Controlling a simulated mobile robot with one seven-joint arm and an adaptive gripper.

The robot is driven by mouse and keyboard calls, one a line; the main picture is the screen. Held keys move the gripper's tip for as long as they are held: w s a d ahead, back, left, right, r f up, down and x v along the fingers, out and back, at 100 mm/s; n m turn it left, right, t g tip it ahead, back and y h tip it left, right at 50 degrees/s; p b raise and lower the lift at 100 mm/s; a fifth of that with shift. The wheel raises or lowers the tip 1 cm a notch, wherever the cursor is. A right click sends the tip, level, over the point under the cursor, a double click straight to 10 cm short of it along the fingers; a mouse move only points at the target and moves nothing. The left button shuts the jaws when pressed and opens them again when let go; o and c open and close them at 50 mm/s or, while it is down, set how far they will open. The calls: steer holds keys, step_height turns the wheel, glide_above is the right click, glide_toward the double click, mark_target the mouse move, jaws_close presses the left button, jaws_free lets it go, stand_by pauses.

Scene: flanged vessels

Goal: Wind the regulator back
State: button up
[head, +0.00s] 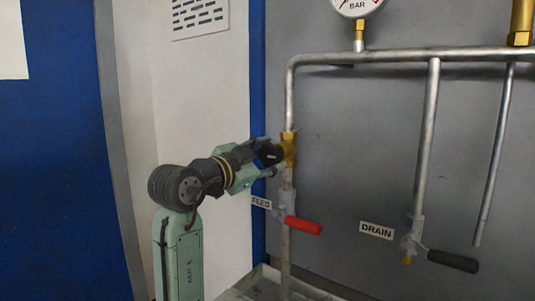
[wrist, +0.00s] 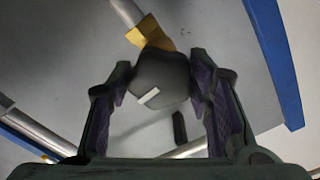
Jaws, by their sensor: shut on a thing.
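The regulator's brass body (head: 289,148) sits on the vertical pipe in the middle of the head view, and it also shows at the top of the wrist view (wrist: 153,34). Its black knob (wrist: 160,76) carries a white mark, seen at the knob's lower left in the wrist view. My gripper (head: 268,154) reaches the knob from the left and is shut on it, with one finger on each side in the wrist view (wrist: 161,88). In the head view the fingers hide most of the knob.
The red FEED lever (head: 304,226) is just below my gripper, with the FEED label (head: 261,202) beside it. A black DRAIN lever (head: 453,261) and DRAIN label (head: 377,231) are at lower right. The pressure gauge (head: 356,5) is partly cut off above.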

steer(key=n+p, duration=0.1)
steer(key=n, duration=0.3)
steer(key=shift+n, duration=0.3)
steer(key=n+p, duration=0.2)
steer(key=n, duration=0.2)
steer(key=shift+d+r+n, duration=0.1)
steer(key=shift+n, duration=0.2)
steer(key=n+p, duration=0.2)
steer(key=n, duration=0.2)
steer(key=shift+p, duration=0.4)
steer(key=shift+n+p, duration=0.95)
steer(key=shift+n, duration=0.95)
steer(key=o, duration=1.2)
steer(key=shift+c, duration=0.2)
steer(key=shift+s, duration=0.1)
steer(key=v, duration=1.2)
